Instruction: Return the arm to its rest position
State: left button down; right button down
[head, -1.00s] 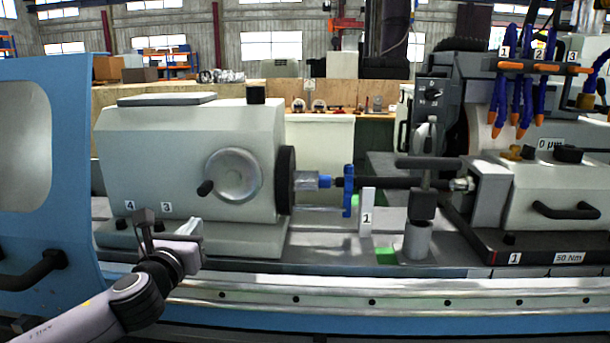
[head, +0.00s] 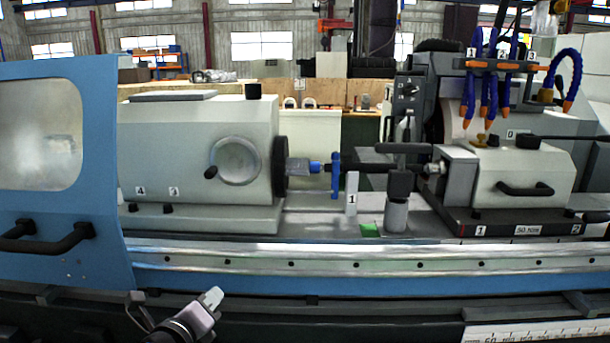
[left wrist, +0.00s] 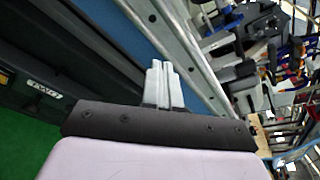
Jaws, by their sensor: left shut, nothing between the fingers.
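My left gripper (head: 211,298) is low at the front of the machine, below the metal rail, in the head view. Its fingers point up and to the right. In the left wrist view the left gripper (left wrist: 160,68) shows its two fingers together, shut and empty, with the machine's rail beyond them. Only the wrist end of my left arm shows at the bottom edge of the head view. My right gripper is not in view.
The cylindrical grinder fills the view, with a grey headstock (head: 195,150), a blue door (head: 100,220) at left and a front rail (head: 310,262). Blue coolant hoses (head: 490,95) hang at right. In the left wrist view, green floor (left wrist: 50,150) shows at lower left.

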pick_arm(q)
jog(key=s+d+f+n+g+h, duration=0.1)
jog(key=s+d+f+n+g, duration=0.15)
jog(key=s+f+n, duration=0.55)
jog(key=s+a+f+n+g+y, duration=0.1)
jog(key=s+a+f+n, duration=0.1)
jog(key=s+f+n, duration=0.5)
jog(key=s+a+f+n+g, duration=0.1)
jog(key=s+a+f+n, duration=0.2)
jog(key=s+f+n, duration=0.5)
jog(key=s+n, duration=0.4)
jog(key=s, duration=0.1)
jog(key=shift+y, duration=0.4)
